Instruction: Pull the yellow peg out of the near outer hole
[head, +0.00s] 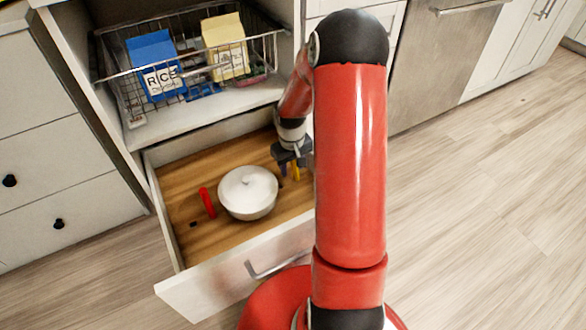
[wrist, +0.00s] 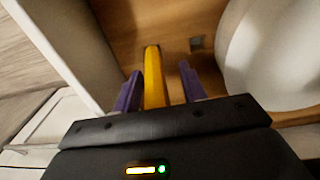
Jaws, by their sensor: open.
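The yellow peg (wrist: 153,75) stands up from the wooden floor of the open drawer (head: 178,203). In the wrist view it is between the two purple fingers of my gripper (wrist: 160,70), with a visible gap on the right side and a smaller one on the left. My gripper is open. In the head view my gripper (head: 289,171) points down into the drawer's right part, with the yellow peg (head: 296,172) partly hidden by it. The peg's hole is hard to make out.
A white lidded pot (head: 248,194) stands left of my gripper, with a red peg (head: 207,202) beside it. A square hole (wrist: 196,42) shows in the drawer floor. A wire basket (head: 117,88) with a blue rice box (head: 155,62) and a yellow carton (head: 225,46) sits above.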

